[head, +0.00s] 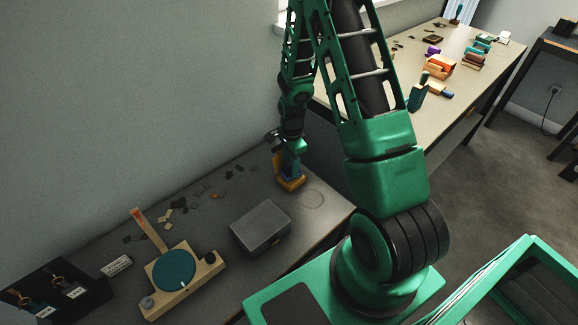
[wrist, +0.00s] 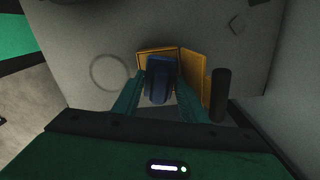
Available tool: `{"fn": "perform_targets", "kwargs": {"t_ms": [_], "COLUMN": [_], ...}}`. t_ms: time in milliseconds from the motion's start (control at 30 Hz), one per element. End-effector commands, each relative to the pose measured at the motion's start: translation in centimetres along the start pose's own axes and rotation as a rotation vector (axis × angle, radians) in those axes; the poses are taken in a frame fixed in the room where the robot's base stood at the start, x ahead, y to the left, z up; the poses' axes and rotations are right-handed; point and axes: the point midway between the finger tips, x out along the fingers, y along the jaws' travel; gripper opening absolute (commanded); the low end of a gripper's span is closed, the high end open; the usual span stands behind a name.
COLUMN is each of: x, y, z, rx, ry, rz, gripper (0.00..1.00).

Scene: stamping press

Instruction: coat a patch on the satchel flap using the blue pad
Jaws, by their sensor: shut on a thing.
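My gripper (wrist: 157,98) is shut on a blue piece (wrist: 158,75), which looks like the blue pad. Its teal fingers are on either side of it. The blue piece is over or inside an open yellow-orange case (wrist: 197,72), whose lid is hinged out to the right in the wrist view. In the head view my gripper (head: 290,166) points down into the case (head: 289,184); I cannot tell whether the pad touches its floor. An orange item (head: 440,66) on the far table may be the satchel, but I cannot make out a flap.
On the near bench stand a grey box (head: 261,228) and a wooden press with a teal disc (head: 174,269) and raised lever. Dark and tan scraps (head: 205,194) lie behind them. A black tagged tray (head: 55,291) is at lower left. A faint ring (head: 313,199) marks bare bench.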

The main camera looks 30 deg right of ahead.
Motion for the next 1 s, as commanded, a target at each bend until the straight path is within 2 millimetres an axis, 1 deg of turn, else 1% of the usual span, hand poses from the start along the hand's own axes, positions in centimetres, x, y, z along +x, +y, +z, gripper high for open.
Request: {"fn": "perform_targets", "kwargs": {"t_ms": [1000], "x": [0.89], "y": [-0.03], "z": [0.09], "rx": [-0.001], "ry": [0.0], "rz": [0.0], "gripper": [0.21]}}
